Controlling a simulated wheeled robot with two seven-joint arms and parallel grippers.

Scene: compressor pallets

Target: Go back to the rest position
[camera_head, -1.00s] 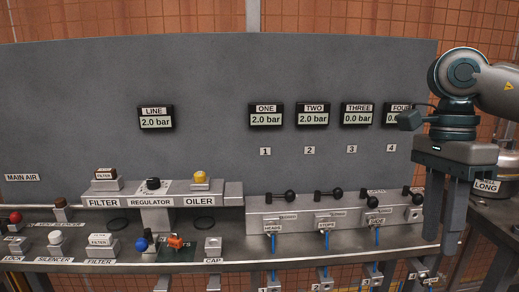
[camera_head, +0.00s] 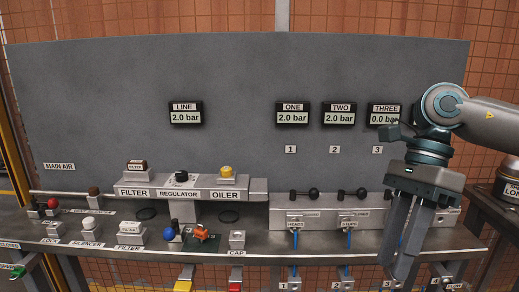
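My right gripper (camera_head: 402,262) hangs at the right of the head view, fingers pointing down, in front of the right end of the valve block (camera_head: 318,217). Its two fingers stand a little apart, with nothing seen between them. It hides part of the block and the display for line four. My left gripper is not in the head view.
A grey panel (camera_head: 100,100) stands behind the bench (camera_head: 262,242). Displays LINE (camera_head: 186,115), ONE (camera_head: 292,115) and TWO (camera_head: 339,115) read 2.0 bar; THREE (camera_head: 384,115) reads 0.0 bar. The filter, regulator and oiler row (camera_head: 180,193) and several small parts occupy the left.

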